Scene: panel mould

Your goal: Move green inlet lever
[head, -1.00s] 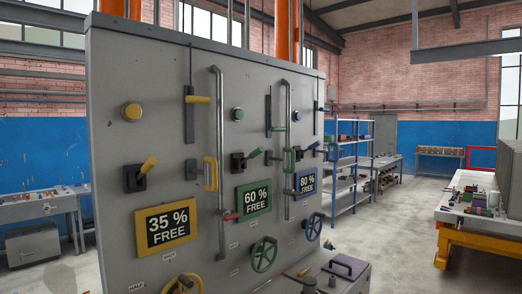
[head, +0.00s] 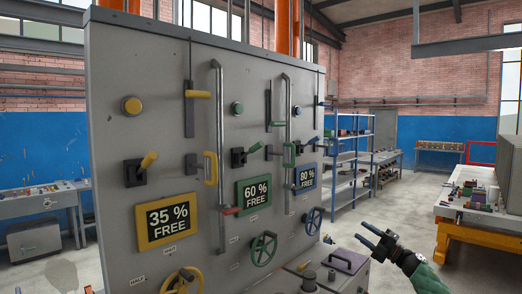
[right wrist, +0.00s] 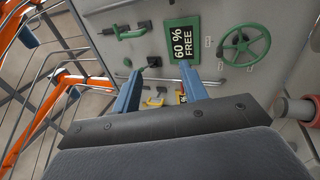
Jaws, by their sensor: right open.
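The grey panel (head: 150,80) carries several green controls in its middle column. A green-handled lever on a black base (head: 254,148) sits above the green 60 % FREE sign (head: 253,193). A green handle on a vertical slot (head: 277,124) is above and to the right, and a green U-shaped handle (head: 289,155) is below that. I cannot tell for certain which is the inlet lever. My right gripper (head: 364,234) is open and empty, right of the panel and apart from it. In the right wrist view its fingers (right wrist: 162,92) are spread, with a green handle (right wrist: 130,32) beyond. My left gripper is out of view.
A green handwheel (head: 264,250) and a blue handwheel (head: 312,222) stick out low on the panel. A vertical grey pipe (head: 288,135) runs beside the green controls. A grey cabinet with a purple lid (head: 343,262) stands before the panel.

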